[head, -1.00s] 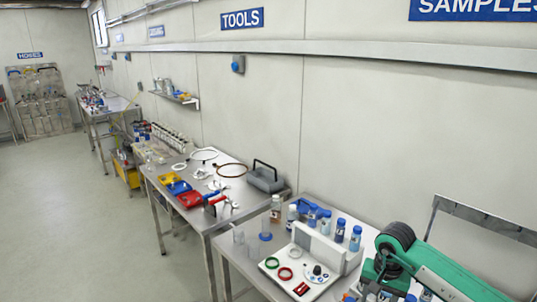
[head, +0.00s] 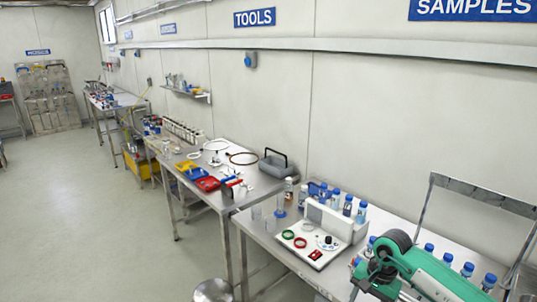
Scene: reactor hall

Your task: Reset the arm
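My green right arm comes in from the lower right, over the near bench. Its dark round joint shows, and the part below it bends down to the bottom edge. I cannot make out gripper fingers there. My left arm and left gripper are out of the picture. The near steel bench (head: 262,237) carries a white panel device (head: 322,240) with a green ring (head: 288,234), a red ring (head: 300,242) and a dark knob. The arm stands to the right of this device, apart from it in the picture.
Blue-capped bottles (head: 361,212) stand behind the device; more (head: 467,268) stand beyond my arm. A metal frame (head: 480,194) rises at the right. A round stool (head: 212,291) stands at the bottom. The tools bench (head: 250,186) is farther left. The floor at left (head: 80,220) is clear.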

